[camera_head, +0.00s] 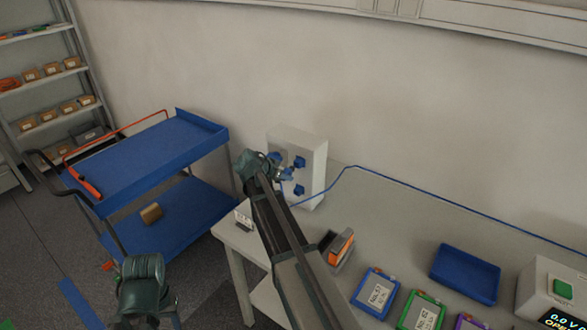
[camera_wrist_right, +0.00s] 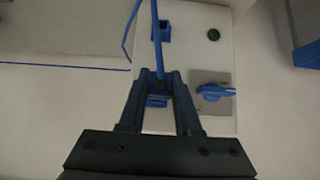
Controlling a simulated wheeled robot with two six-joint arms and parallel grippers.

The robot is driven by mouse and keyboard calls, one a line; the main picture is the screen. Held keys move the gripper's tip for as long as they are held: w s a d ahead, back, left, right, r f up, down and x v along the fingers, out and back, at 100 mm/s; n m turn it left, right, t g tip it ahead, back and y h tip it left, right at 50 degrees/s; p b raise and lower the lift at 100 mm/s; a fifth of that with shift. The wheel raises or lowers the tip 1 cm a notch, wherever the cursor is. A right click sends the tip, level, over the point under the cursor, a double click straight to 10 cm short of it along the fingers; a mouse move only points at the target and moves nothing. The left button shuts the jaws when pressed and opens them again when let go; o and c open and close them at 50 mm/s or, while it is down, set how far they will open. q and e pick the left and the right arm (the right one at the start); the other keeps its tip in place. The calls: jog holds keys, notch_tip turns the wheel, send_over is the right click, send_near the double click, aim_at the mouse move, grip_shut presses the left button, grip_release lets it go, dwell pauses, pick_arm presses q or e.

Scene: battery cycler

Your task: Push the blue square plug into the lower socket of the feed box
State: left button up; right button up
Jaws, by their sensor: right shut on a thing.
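The white feed box (camera_head: 312,150) stands against the wall at the table's back left corner. Its front has two blue square sockets, an upper one (camera_head: 299,162) and a lower one (camera_head: 299,190). My right gripper (camera_head: 288,175) is in front of the box face. In the right wrist view, which shows the box upside down, this gripper (camera_wrist_right: 161,78) is shut on the blue plug (camera_wrist_right: 160,84), with its cable running up. The lower socket (camera_wrist_right: 162,33) lies beyond the fingertips there, uncovered. The plug appears apart from it.
A blue rotary switch (camera_wrist_right: 215,91) and a dark green button (camera_wrist_right: 213,34) are beside the sockets. The blue cable (camera_head: 430,191) runs right along the wall. A blue cart (camera_head: 150,165) stands left of the table.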

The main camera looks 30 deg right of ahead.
jog(key=shift+s+a, duration=0.35)
jog(key=shift+a, duration=0.4)
jog(key=a+f+b, duration=0.1)
jog(key=f+b, duration=0.3)
jog(key=s+a+f+b, duration=0.1)
jog(key=f+b, duration=0.4)
jog(key=a+f+b, duration=0.1)
jog(key=f+b, duration=0.3)
jog(key=shift+s+a+f+b, duration=0.1)
jog(key=shift+s+f+b, duration=0.05)
jog(key=shift+f+b, duration=0.2)
jog(key=shift+r, duration=0.1)
jog(key=shift+w+d, duration=0.4)
jog(key=shift+d, duration=0.55)
jog(key=shift+w+d, duration=0.35)
jog(key=shift+d, duration=0.55)
jog(key=shift+w+d, duration=0.4)
jog(key=shift+d, duration=0.55)
jog(key=shift+w+d, duration=0.3)
jog(key=shift+d, duration=0.4)
jog(key=shift+w+d, duration=0.3)
jog(key=shift+d, duration=0.4)
dwell(1.1)
